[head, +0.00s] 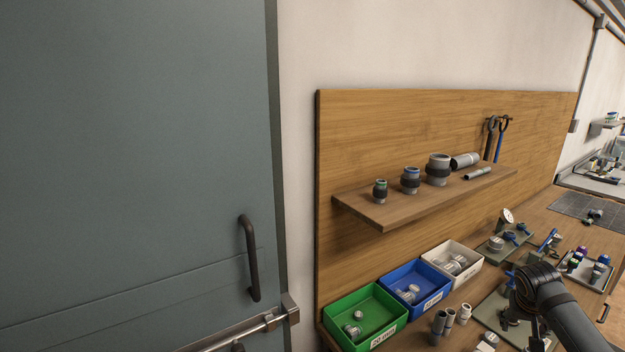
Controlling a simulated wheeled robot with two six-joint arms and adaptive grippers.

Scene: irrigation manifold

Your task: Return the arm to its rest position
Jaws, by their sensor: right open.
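My right arm comes in from the lower right corner of the head view. Its dark right gripper (530,332) hangs downward over the front part of the wooden workbench (549,213), above a grey-green tray (492,308). The gripper is open, and I see nothing held in it. Its fingertips are partly hidden by the wrist and cut close to the lower edge. My left gripper is not in view.
Green (388,334), blue (437,299) and white (473,270) bins with fittings line the bench's back. A shelf (365,212) above holds couplings. Several pipe pieces (438,325) stand left of the gripper. Another tray (598,286) lies right. A closed grey-green door (130,150) fills the left.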

